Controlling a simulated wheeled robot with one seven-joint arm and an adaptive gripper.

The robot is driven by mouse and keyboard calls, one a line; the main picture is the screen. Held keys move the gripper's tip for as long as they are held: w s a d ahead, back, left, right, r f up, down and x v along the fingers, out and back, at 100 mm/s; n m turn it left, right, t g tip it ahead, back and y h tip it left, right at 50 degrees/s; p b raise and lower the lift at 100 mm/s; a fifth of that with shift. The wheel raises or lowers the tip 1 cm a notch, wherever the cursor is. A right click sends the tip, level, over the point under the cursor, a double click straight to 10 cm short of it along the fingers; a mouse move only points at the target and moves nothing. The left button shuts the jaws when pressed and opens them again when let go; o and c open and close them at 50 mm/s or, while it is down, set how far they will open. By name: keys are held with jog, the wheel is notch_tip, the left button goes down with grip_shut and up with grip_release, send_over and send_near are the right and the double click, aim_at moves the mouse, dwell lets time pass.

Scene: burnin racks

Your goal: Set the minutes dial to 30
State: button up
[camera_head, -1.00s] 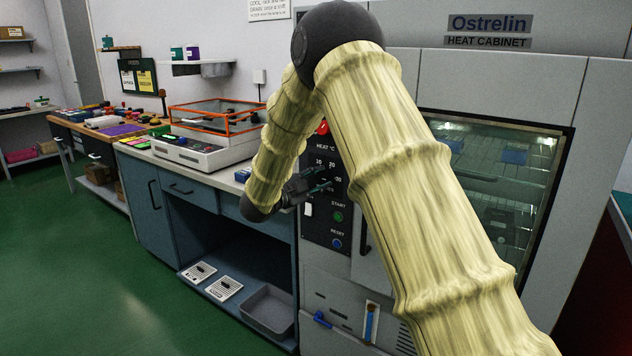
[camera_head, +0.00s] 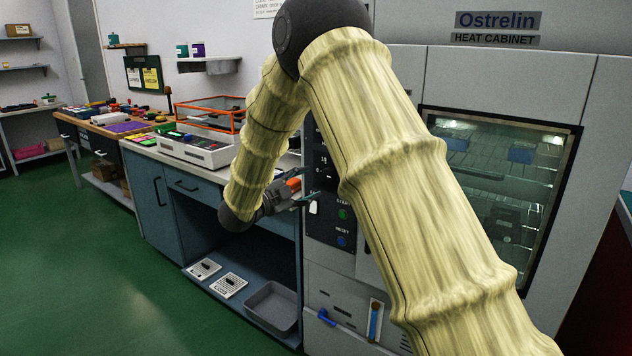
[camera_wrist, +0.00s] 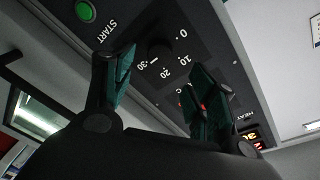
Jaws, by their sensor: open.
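The minutes dial (camera_wrist: 160,50) is a dark round knob on the black control panel, with 0, 10, 20 and 30 printed around it in the wrist view. My gripper (camera_wrist: 163,62) is open, with one green-padded finger on each side of the knob in the picture. No grip on it shows, and the remaining gap is hard to judge. In the head view my gripper (camera_head: 306,189) is at the panel's left edge, and my arm hides part of the panel.
The green START button (camera_wrist: 85,11) lies beside the dial. A red lit display (camera_wrist: 254,137) is on the panel's other side, near the HEAT label. The heat cabinet's glass door (camera_head: 500,190) is to the right; a blue bench (camera_head: 155,190) stands left.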

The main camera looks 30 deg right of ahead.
jog(key=shift+v, duration=2.3)
notch_tip(320, 180, down, 15)
jog(key=a+n+t+y, duration=0.2)
jog(key=n+t+y, duration=0.15)
jog(key=n, duration=0.45)
jog(key=s+a+f+n+y, duration=0.35)
jog(key=s+f, duration=0.35)
jog(key=f, duration=0.3)
jog(key=s+a+f+n+g+y, duration=0.1)
jog(key=s+a+f+n+y, duration=0.15)
jog(key=s+f+n, duration=0.55)
jog(key=s+a+f+n+y, duration=0.15)
jog(key=s+f+y, duration=0.35)
jog(key=f, duration=0.8)
jog(key=s+a+f+n+g+y+p, duration=0.1)
jog(key=s+a+f+n+g+y, duration=0.2)
jog(key=s, duration=1.2)
jog(key=s+a+f+n+g, duration=0.2)
jog(key=s+a+f+g, duration=0.2)
jog(key=s, duration=1.1)
notch_tip(320, 180, up, 17)
jog(key=p, duration=1.6)
jog(key=shift+p, duration=0.35)
